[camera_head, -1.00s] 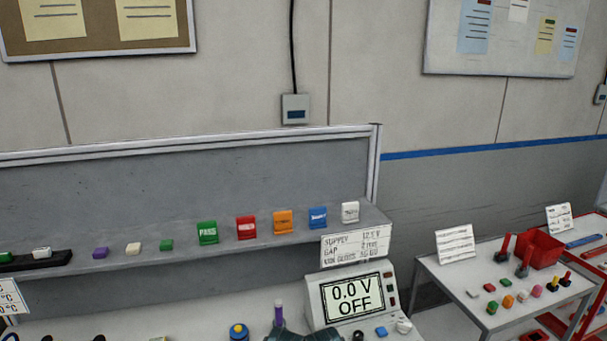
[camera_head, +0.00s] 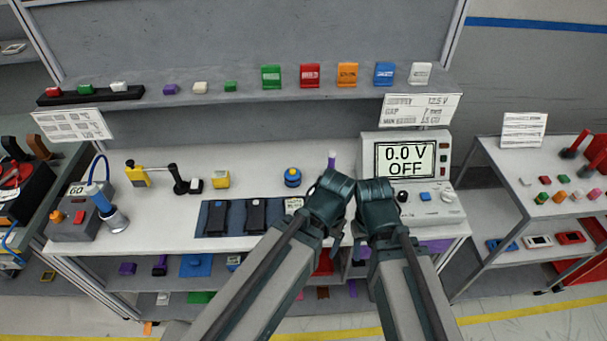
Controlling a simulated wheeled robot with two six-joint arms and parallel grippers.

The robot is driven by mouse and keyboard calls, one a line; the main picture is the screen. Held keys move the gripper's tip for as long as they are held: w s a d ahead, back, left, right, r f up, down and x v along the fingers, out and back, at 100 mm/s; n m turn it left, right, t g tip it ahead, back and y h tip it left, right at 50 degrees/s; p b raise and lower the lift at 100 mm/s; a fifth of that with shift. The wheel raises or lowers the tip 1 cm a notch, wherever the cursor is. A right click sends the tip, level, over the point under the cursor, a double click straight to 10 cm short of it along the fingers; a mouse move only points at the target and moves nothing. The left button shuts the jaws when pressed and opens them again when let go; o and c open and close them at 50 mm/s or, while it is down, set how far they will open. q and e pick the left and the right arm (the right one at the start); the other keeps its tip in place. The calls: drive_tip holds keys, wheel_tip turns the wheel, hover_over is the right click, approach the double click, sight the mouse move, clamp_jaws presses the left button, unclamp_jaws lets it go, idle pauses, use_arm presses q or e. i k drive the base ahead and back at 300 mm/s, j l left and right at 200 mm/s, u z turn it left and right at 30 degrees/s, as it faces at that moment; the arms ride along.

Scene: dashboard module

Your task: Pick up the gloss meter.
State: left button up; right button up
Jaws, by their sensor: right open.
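I cannot tell for sure which thing is the gloss meter. On the bench, a dark blue mat (camera_head: 236,230) holds two black devices (camera_head: 217,216) and a small pale-faced device (camera_head: 294,204), partly hidden by my left arm. A small yellow box (camera_head: 220,179) stands behind the mat. My left gripper (camera_head: 335,182) and right gripper (camera_head: 374,184) are close together over the bench, in front of the power supply. The right one is open, with nothing visible in it. The left one's fingers are hidden from view, so its state is unclear.
The power supply (camera_head: 440,148) reads 0.0 V OFF. A blue-and-yellow knob (camera_head: 292,177) and a purple-topped stick (camera_head: 332,160) stand on the bench. A shelf (camera_head: 200,101) with several coloured blocks runs behind. A grey cart (camera_head: 478,152) stands right. The bench's left-centre surface has free room.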

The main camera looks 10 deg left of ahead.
sight(291, 205)
drive_tip(key=u, duration=0.55)
drive_tip(key=z, duration=1.65)
drive_tip(key=k+j, duration=0.1)
drive_tip(key=k, duration=0.95)
